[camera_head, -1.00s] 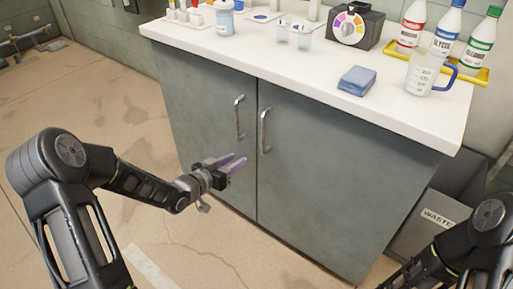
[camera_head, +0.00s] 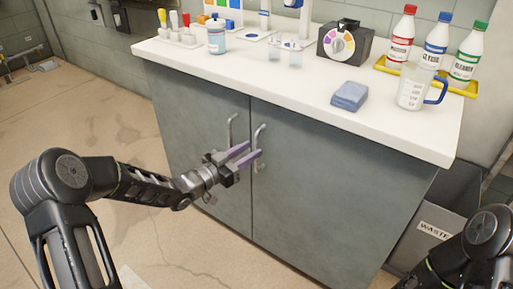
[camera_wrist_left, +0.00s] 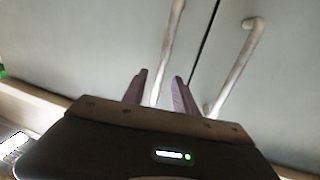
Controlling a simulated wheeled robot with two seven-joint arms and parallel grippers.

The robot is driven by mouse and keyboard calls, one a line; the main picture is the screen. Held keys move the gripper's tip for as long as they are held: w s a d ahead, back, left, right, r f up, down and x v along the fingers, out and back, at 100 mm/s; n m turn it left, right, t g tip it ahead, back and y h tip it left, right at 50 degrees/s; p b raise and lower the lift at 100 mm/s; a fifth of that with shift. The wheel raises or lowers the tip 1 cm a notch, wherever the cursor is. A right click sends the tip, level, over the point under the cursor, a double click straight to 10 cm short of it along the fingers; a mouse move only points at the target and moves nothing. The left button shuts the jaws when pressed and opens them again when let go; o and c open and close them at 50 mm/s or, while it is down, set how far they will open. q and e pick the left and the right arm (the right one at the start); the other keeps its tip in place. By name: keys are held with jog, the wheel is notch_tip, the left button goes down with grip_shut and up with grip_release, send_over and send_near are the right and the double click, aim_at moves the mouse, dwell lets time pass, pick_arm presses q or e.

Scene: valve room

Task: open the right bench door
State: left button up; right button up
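The right bench door (camera_head: 325,195) is grey and shut, beside the shut left door (camera_head: 190,125). Its upright metal handle (camera_head: 262,130) is near the seam; the left door's handle (camera_head: 231,125) is just left of it. My left gripper (camera_head: 254,148) is open, with its purple fingertips overlapping the right door's handle in the head view. In the left wrist view its fingers (camera_wrist_left: 160,88) are apart, and one handle (camera_wrist_left: 170,45) shows between them. Contact cannot be told. The other handle (camera_wrist_left: 242,60) is off to the side. My right gripper is out of view.
The white bench top (camera_head: 290,85) overhangs the doors. It carries a blue cloth (camera_head: 349,96), a measuring jug (camera_head: 411,88), a dial box (camera_head: 345,45) and bottles in a yellow tray (camera_head: 462,88). A waste bin (camera_head: 430,230) stands right of the bench. Floor at left is open.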

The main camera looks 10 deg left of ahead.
pick_arm(q)
jog(key=shift+x, duration=1.8)
grip_shut()
